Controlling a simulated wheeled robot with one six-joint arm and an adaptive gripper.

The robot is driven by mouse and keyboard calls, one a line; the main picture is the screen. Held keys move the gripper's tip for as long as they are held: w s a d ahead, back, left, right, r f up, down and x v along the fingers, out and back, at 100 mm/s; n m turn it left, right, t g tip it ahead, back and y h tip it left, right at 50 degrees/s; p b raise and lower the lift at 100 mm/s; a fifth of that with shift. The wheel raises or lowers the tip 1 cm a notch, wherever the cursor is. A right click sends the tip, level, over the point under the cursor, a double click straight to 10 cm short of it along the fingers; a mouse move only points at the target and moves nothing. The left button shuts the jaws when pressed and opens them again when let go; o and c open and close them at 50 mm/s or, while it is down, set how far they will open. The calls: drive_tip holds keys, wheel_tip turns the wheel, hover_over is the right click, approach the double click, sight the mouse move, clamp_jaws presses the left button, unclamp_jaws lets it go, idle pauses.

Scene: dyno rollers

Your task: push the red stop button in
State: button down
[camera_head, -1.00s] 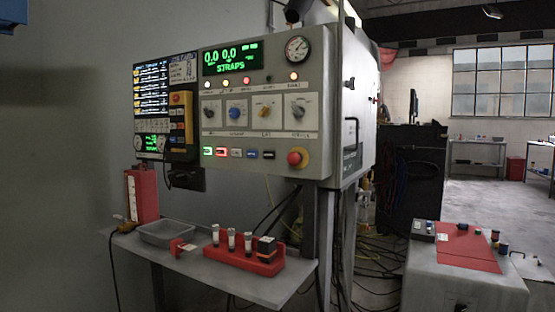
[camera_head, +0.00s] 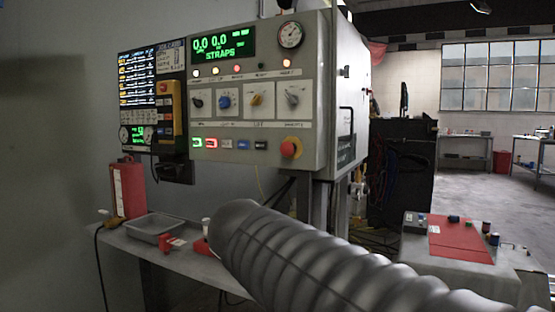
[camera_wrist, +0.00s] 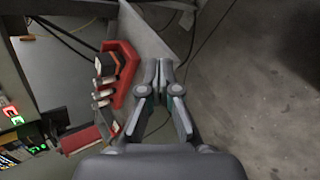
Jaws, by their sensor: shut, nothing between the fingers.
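The red stop button (camera_head: 290,148) is a round red knob at the lower right of the grey control panel (camera_head: 215,160) in the head view. My gripper shows in the wrist view (camera_wrist: 160,68). Its two fingers are together with nothing between them. It points down over the shelf edge and the concrete floor. In the head view my grey ribbed arm rises from the bottom right and ends below the button, apart from it; the gripper itself is not visible there. The button is not visible in the wrist view.
A shelf (camera_head: 185,268) below the panel holds a grey tray (camera_head: 153,226) and a red rack, which shows in the wrist view (camera_wrist: 124,72). A red box (camera_head: 128,188) stands at the left. A grey cabinet (camera_head: 470,272) stands at the right. The space directly before the panel looks clear.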

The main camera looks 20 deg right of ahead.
sight(286, 149)
drive_tip(key=w+r+n+t+h, duration=0.2)
drive_tip(key=w+r+n, duration=0.4)
drive_tip(key=r, duration=0.3)
drive_tip(key=w+r+n+t+h+b, duration=0.1)
drive_tip(key=w+r+n+h, duration=0.4)
drive_tip(key=w+r, duration=0.3)
wheel_tip(286, 149, up, 2)
drive_tip(key=shift+w+a+r+n+t, duration=0.2)
drive_tip(key=shift+w+a+n+t, duration=0.15)
drive_tip(key=shift+n, duration=0.25)
drive_tip(key=shift+d, duration=0.2)
drive_tip(key=x, duration=1.3)
drive_tip(key=shift+w+d+r, duration=0.1)
drive_tip(key=shift+w+d, duration=0.15)
drive_tip(key=shift+d+p, duration=0.1)
drive_tip(key=shift+p, duration=0.2)
